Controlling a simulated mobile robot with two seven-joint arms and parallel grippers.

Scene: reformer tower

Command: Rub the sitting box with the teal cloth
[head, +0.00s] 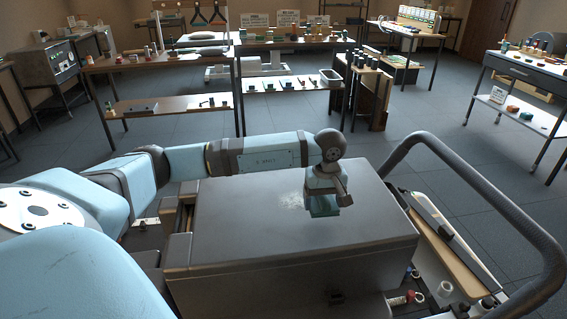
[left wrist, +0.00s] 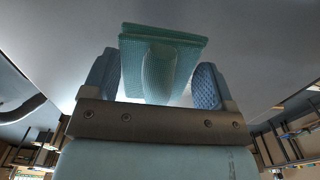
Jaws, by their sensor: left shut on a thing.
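The sitting box (head: 240,240) is a large dark grey box with a flat lid right in front of me. A pale, whitish patch (head: 291,200) shows on its lid, just left of my left gripper (head: 328,190). That gripper points down over the right half of the lid. It is shut on the teal cloth (head: 322,210), which is at or just above the lid; I cannot tell whether they touch. In the left wrist view the cloth (left wrist: 160,38) is a folded, textured pad with a raised middle part between the fingers (left wrist: 157,82). My right gripper is not in view.
A dark curved rail (head: 505,190) rises right of the box. Beside it lie a long light tool (head: 445,225) and small items, including a white roll (head: 445,289). Workbenches (head: 165,62) with various objects stand farther back, across open grey floor (head: 480,150).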

